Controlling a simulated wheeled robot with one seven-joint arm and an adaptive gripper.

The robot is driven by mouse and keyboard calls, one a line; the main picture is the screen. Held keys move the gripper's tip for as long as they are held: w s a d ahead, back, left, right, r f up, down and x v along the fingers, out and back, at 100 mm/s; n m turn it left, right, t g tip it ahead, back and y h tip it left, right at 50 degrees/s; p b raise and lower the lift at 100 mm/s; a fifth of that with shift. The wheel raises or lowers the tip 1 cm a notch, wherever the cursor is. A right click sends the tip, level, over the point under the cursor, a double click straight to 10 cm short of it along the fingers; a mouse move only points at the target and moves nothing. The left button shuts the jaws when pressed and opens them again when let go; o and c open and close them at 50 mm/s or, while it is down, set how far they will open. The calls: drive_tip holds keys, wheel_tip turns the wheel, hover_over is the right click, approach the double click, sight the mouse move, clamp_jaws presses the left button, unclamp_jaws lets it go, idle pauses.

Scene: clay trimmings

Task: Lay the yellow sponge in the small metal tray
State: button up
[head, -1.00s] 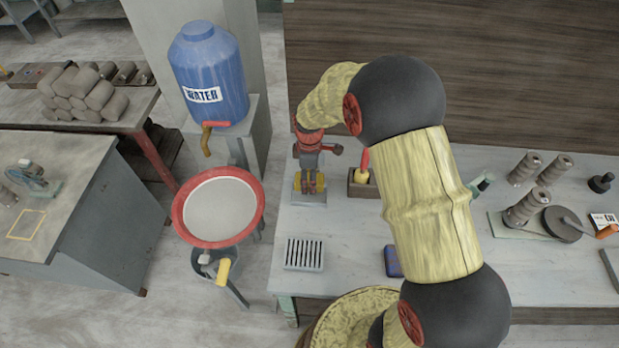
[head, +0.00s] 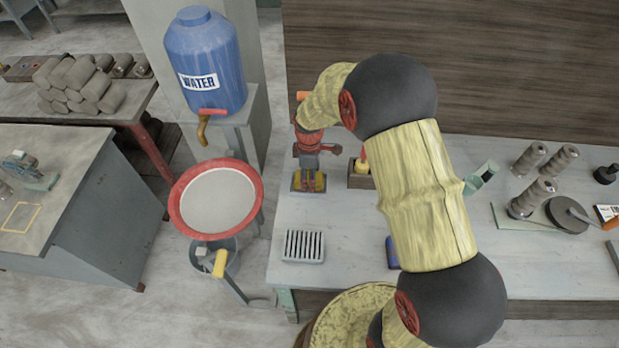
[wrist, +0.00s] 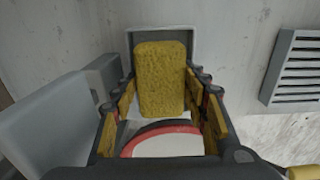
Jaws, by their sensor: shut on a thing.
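The yellow sponge (wrist: 160,80) stands out between the jaws in the wrist view, with a finger along each side. My gripper (head: 308,182) is shut on it at the left end of the grey worktable, pointing down. The small metal tray (wrist: 161,34) shows behind the sponge in the wrist view, its far wall and parts of its side walls visible. The sponge lines up with the tray's opening. The fingers hide much of the tray in the head view, and I cannot tell whether the sponge touches its floor.
A slotted grey grate (head: 303,246) lies nearer on the table; it also shows in the wrist view (wrist: 298,68). A small wooden box (head: 359,180) stands right of my gripper. A red-rimmed basin (head: 180,226) stands left of the table, near the blue water barrel (head: 205,62).

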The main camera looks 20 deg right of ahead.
drive_tip(key=o, duration=1)
drive_tip(key=shift+s+a+f, duration=0.1)
drive_tip(key=shift+s+f, duration=0.55)
drive_tip(key=shift+f, duration=0.1)
drive_tip(key=shift+o, duration=0.4)
drive_tip(key=r, duration=0.1)
drive_tip(key=w+r, duration=0.1)
drive_tip(key=shift+r, duration=0.4)
wheel_tip(320, 180, up, 10)
drive_tip(key=shift+s+r, duration=0.15)
drive_tip(key=shift+r, duration=0.15)
